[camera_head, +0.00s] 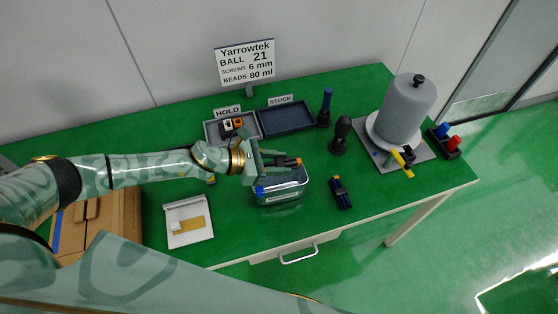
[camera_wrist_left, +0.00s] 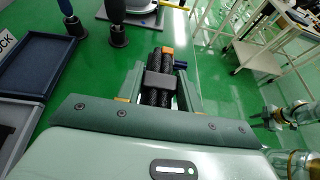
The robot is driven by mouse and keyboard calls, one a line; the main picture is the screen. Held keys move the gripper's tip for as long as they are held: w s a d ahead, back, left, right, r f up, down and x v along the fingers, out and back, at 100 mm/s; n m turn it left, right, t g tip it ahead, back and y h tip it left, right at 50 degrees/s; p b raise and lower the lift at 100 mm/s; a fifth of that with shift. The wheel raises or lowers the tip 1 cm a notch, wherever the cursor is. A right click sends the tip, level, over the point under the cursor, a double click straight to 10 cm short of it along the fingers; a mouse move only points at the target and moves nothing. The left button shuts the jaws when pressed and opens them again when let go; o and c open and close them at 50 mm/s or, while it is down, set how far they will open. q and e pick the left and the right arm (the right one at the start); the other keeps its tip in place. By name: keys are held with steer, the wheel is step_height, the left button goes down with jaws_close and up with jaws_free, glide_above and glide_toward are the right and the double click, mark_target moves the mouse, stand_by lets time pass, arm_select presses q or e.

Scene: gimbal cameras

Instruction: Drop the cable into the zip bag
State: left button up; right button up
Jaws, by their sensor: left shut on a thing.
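In the left wrist view the cable (camera_wrist_left: 158,82) is black and braided, with a grey band, between the fingers (camera_wrist_left: 160,95). The zip bag (camera_head: 281,194) is a clear, box-like pouch with a pale label and a blue piece at its left corner. It stands on the green table below the gripper. The gripper and cable overlap its upper part in the head view; the exact height gap cannot be told. What looks like my right gripper (camera_wrist_left: 268,118) shows small at the wrist view's right.
A similar dark piece (camera_head: 340,192) lies right of the bag. A white tray (camera_head: 188,221) is at left. The HOLD tray (camera_head: 213,134) and empty STOCK tray (camera_head: 287,119) are behind. Dark upright tools and a grey cylinder (camera_head: 407,108) stand at right. Front-right table is clear.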

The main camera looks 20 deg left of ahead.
arm_select(q)
step_height(320, 180, down, 5)
steer(key=b, duration=0.4)
steer(key=shift+a+r, duration=0.1)
steer(key=shift+r, duration=0.05)
steer(key=o, duration=1.1)
steer(key=shift+c, duration=0.2)
steer(key=b+v, duration=0.1)
steer(key=v, duration=1.5)
steer(key=shift+a, duration=0.2)
steer(key=shift+s+d, duration=0.1)
